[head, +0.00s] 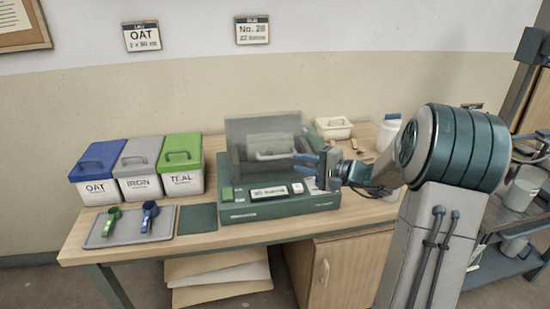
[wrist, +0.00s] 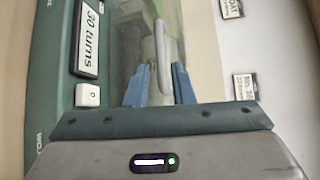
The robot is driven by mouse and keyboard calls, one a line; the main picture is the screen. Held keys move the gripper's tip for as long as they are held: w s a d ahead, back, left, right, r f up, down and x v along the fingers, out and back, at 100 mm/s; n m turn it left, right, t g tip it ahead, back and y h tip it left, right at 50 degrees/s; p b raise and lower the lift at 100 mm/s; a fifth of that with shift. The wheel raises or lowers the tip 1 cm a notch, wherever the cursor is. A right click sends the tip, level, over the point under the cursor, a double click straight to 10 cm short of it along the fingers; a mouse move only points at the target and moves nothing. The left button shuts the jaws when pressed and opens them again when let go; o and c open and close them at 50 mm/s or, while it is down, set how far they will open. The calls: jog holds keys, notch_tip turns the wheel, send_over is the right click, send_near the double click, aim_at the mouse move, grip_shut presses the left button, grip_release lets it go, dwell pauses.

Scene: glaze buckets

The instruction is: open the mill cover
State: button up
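The mill (head: 280,208) is a dark green box on the bench with a see-through cover (head: 262,128) over its top. The cover's pale bar handle (head: 270,156) is on its front; the handle also shows in the wrist view (wrist: 161,45). The cover looks down, though its edges are hard to make out. My gripper (head: 306,164) is at the right of the cover, pointing left toward the handle. In the wrist view its blue fingers (wrist: 159,83) are spread, with the handle's near end in line with the gap between them. I cannot tell whether they touch it.
Blue (head: 97,172), grey (head: 140,169) and green (head: 183,164) lidded buckets stand at the left. A tray (head: 101,239) with two scoops lies before them. A white tub (head: 333,128) and jar (head: 388,131) stand behind my gripper. The mill front has a display (head: 269,192) and buttons.

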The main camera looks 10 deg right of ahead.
aim_at(278, 158)
jog(key=x, duration=0.9)
jog(key=shift+w+a+p, duration=0.15)
jog(key=shift+a+p, duration=0.1)
jog(key=shift+p, duration=0.15)
grip_shut()
